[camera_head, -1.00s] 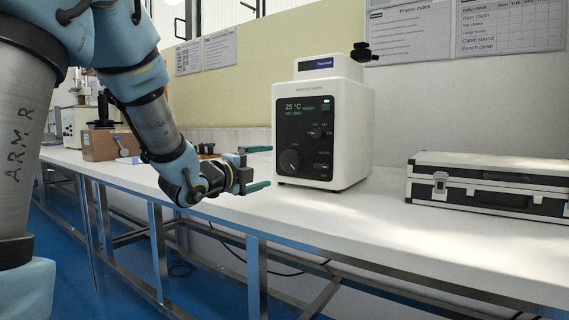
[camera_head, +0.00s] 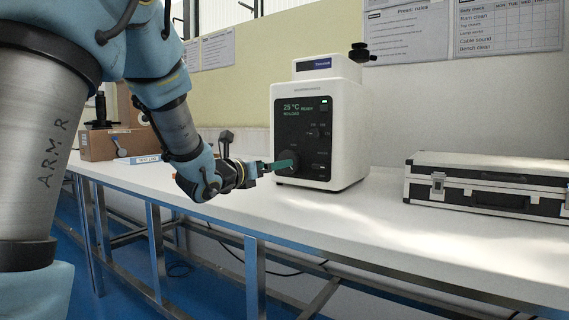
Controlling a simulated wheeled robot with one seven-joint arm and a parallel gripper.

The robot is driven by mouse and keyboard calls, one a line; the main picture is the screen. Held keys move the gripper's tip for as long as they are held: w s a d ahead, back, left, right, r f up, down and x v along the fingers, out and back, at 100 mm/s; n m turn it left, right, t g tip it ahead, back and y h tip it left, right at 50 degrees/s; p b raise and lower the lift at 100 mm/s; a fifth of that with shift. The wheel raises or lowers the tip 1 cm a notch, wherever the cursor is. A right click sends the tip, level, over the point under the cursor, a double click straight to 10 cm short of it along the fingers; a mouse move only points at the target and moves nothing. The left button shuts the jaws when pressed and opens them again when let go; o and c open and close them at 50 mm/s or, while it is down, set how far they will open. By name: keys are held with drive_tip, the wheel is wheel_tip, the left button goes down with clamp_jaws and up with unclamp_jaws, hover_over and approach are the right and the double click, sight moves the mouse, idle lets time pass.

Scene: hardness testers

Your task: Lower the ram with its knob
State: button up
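The white bench tester (camera_head: 351,125) stands upright on the bench, its black front panel (camera_head: 318,122) facing left of me. The small display (camera_head: 294,109) reads 25 °C, READY and, below, NO LOAD. Small knobs sit on the panel's right side. The large dial low on the panel is now mostly hidden behind my gripper's fingers. A black knob (camera_head: 362,52) sticks out at the top right of the tester. My gripper (camera_head: 285,163) points right, with its teal fingers in front of the lower panel. The fingers overlap in this view, so their gap and any contact with the dial cannot be seen.
A black and silver case (camera_head: 488,185) lies on the bench (camera_head: 390,235) to the right. A cardboard box (camera_head: 108,144) and a small labelled item (camera_head: 147,158) are to the left. The bench front between tester and case is clear.

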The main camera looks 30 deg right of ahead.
sight(287, 154)
drive_tip(key=x, duration=0.6)
drive_tip(key=shift+w+d, duration=0.2)
drive_tip(key=shift+d, duration=0.1)
drive_tip(key=c, duration=1.2)
